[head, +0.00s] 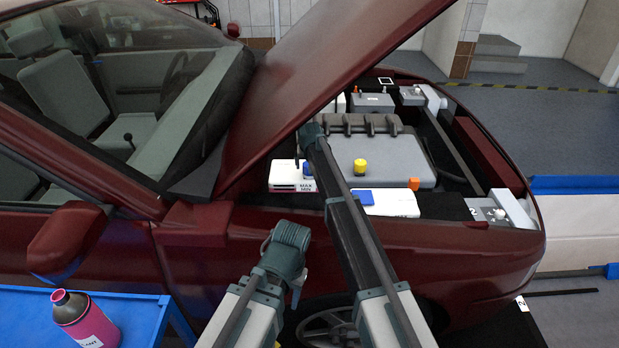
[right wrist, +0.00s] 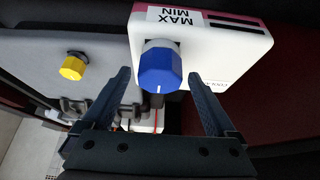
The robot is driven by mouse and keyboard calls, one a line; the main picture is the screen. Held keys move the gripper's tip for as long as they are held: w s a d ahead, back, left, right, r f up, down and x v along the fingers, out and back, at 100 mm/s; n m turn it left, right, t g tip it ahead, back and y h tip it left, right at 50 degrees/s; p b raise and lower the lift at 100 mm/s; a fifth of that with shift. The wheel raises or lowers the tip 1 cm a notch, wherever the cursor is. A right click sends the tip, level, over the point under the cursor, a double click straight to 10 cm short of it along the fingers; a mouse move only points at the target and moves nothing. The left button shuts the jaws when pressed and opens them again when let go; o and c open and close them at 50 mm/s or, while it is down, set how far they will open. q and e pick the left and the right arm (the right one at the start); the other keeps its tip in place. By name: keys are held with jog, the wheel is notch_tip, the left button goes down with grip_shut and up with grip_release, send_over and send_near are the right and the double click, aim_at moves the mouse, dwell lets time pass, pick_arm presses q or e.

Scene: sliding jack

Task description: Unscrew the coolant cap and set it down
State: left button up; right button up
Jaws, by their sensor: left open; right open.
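The blue coolant cap (head: 307,168) is seated on the neck of the white reservoir (head: 284,175) marked MAX and MIN, at the left of the engine bay. In the right wrist view the ribbed cap (right wrist: 159,70) with a white line lies between the spread fingers of my right gripper (right wrist: 158,82). The fingers appear apart from it on both sides. In the head view my right arm reaches over the bay, and its gripper is mostly hidden. My left gripper (head: 285,272) is open and empty, in front of the car's fender.
The raised red hood (head: 300,90) slants above the bay. A yellow cap (head: 360,166) on the engine cover, a flat blue lid (head: 363,196) and an orange cap (head: 414,184) are nearby. A blue cart (head: 140,310) at lower left bears a pink bottle (head: 85,320).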

jog(key=shift+w+f, duration=0.25)
jog(key=shift+f, duration=0.2)
jog(key=shift+r, duration=0.1)
